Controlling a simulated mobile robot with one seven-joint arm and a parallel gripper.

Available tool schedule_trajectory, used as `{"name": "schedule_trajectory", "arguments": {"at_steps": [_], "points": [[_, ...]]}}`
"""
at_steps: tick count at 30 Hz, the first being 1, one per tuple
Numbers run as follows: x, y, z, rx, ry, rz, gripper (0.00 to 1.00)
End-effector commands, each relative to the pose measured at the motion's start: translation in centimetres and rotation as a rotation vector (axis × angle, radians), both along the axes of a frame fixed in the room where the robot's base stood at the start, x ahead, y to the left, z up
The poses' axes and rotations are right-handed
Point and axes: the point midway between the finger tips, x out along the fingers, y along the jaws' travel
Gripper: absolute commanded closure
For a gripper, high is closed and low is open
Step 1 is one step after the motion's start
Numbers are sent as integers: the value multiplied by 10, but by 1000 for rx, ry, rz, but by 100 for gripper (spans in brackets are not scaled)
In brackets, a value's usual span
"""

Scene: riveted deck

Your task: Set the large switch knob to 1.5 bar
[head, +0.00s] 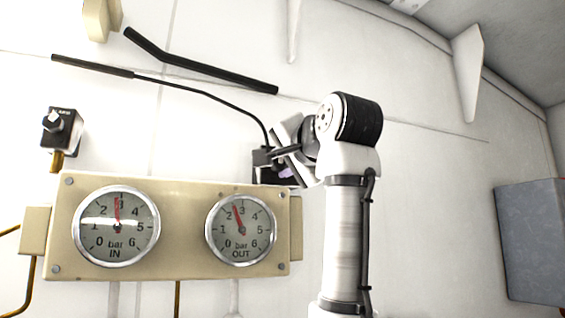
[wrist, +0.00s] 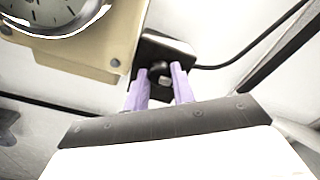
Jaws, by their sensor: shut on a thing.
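A black switch box (head: 268,172) is on the wall at the upper right of the gauge panel, mostly hidden by my gripper (head: 287,172). In the wrist view, my gripper's two purple fingers (wrist: 160,74) are on either side of a dark knob (wrist: 158,69) on the black box (wrist: 178,45). The gripper is shut on this knob. Its pointer and any scale cannot be read. The OUT gauge (head: 240,230) has its red needle a little below 3 bar. The IN gauge (head: 116,226) has its needle at about 3 bar.
The cream gauge panel (head: 180,188) lies just below and left of my gripper. A smaller black switch (head: 62,130) is on the wall at the left. A black cable (head: 215,97) runs up from the box. A grey box (head: 530,240) is at the far right.

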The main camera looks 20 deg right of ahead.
Motion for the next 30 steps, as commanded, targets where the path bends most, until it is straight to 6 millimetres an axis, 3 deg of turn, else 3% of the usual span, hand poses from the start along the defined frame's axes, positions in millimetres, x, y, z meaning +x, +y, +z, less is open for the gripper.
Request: {"name": "schedule_trajectory", "arguments": {"at_steps": [7,8,12,23,30], "points": [[0,0,0,-1,1,-1,98],[0,0,0,-1,1,-1,71],[0,0,0,-1,1,-1,53],[-5,0,-1,-2,-1,0,53],[-47,-2,-3,-3,-5,-2,53]]}}
